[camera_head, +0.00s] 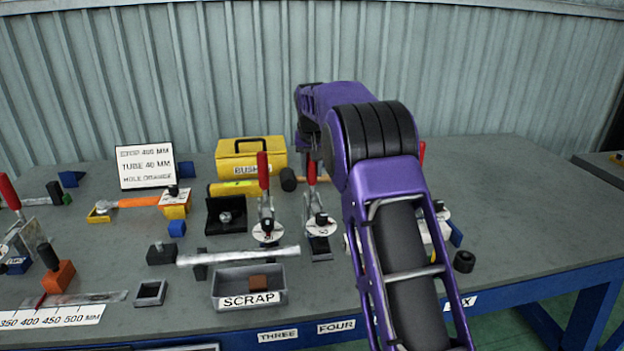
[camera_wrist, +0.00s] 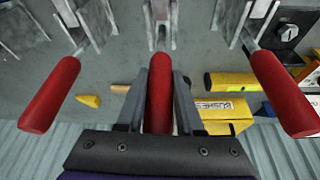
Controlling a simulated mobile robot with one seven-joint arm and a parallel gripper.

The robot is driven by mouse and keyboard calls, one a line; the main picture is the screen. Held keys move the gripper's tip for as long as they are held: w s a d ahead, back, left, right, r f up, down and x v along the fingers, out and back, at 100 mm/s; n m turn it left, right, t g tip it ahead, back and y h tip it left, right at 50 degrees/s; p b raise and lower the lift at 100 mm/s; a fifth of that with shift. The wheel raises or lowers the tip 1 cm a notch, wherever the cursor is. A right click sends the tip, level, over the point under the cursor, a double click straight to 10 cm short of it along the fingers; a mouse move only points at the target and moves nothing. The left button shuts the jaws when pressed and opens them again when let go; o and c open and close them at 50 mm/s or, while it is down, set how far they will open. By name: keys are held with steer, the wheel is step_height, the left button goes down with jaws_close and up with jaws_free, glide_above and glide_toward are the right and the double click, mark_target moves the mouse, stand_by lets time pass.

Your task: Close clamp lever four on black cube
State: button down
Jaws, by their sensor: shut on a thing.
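The clamp with a red lever (camera_head: 312,172) stands on the bench above the FOUR label (camera_head: 336,327); its lever is roughly upright. In the wrist view, my gripper (camera_wrist: 160,82) has one finger on each side of a red lever (camera_wrist: 160,100) and is shut on it. The clamp's metal body (camera_wrist: 161,22) shows beyond the handle. In the head view my purple arm reaches over the bench and its end comes down at this lever, mostly hidden. I cannot make out a black cube under this clamp; a dark block (camera_head: 162,254) lies further left.
A neighbouring clamp with a red lever (camera_head: 263,170) stands close on the left. Another red lever (camera_wrist: 285,90) shows at the right of the wrist view and one (camera_wrist: 52,93) at the left. A yellow box (camera_head: 250,158) and a hammer (camera_head: 289,179) lie behind. A SCRAP tray (camera_head: 248,280) sits in front.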

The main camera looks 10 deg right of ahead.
steer(key=shift+s, duration=0.2)
steer(key=c, duration=0.5)
jaws_free()
steer(key=shift+c, duration=0.2)
steer(key=p+v, duration=0.2)
steer(key=v, duration=1.5)
steer(key=shift+s+p, duration=0.25)
steer(key=shift+p, duration=0.05)
steer(key=shift+a+r, duration=0.1)
steer(key=shift+r, duration=0.05)
